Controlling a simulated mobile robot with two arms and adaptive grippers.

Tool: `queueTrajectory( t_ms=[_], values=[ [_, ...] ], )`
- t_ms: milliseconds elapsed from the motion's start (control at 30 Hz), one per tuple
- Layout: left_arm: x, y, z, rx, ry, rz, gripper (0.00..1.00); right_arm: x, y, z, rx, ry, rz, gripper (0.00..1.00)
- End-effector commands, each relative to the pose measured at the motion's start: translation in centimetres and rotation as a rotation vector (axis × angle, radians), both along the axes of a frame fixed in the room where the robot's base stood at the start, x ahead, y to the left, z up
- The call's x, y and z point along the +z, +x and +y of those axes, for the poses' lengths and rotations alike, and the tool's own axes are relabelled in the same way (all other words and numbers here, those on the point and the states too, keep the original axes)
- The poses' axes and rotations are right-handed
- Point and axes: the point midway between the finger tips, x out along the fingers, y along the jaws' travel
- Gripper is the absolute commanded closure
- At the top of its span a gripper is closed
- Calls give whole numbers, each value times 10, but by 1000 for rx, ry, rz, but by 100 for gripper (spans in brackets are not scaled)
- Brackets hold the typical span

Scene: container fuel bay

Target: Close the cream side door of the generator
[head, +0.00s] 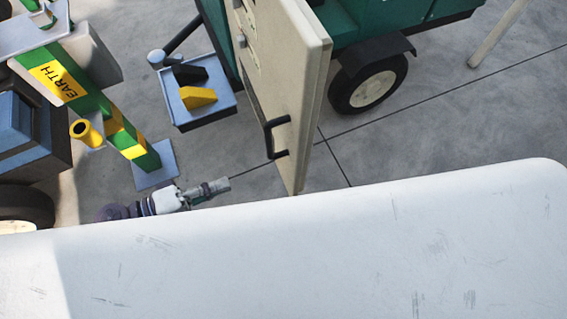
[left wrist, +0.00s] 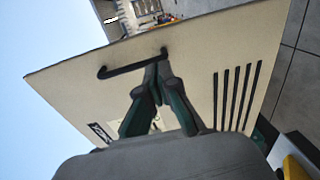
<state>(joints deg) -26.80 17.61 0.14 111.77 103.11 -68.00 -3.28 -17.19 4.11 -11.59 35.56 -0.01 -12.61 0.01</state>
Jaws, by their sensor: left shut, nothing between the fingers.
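The cream side door (head: 283,80) stands swung out from the green generator (head: 375,20) in the head view. Its black handle (head: 275,138) is on the face towards the left. My left gripper (head: 222,185) is shut and empty, low and left of the door. In the left wrist view the door (left wrist: 200,55) fills much of the picture, with dark vent slots. The shut fingertips (left wrist: 160,62) appear just at the right end of the handle (left wrist: 125,70); I cannot tell whether they touch. My right gripper is not in view.
A green and yellow post marked EARTH (head: 75,85) stands left of my left gripper. A small tray (head: 210,112) with black and yellow blocks is left of the door. A generator wheel (head: 368,86) is right of it. Bare concrete floor (head: 440,125) lies to the right.

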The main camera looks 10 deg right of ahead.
Motion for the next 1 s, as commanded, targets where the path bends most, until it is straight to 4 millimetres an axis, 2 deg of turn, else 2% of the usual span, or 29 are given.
queueTrajectory(
  t_ms=[100,200,367,700,833,1000],
  values=[
    [25,-8,-4,-42,-65,-36,100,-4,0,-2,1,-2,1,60],
    [32,-8,-10,-50,-80,-43,100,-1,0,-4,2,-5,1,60],
    [34,-2,-33,-48,-82,-41,100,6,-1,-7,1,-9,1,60],
    [34,14,-104,-47,-80,-41,100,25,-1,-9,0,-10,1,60],
    [33,18,-123,-46,-77,-40,100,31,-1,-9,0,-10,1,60],
    [31,22,-137,-45,-74,-38,100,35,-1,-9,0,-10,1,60]
  ],
)
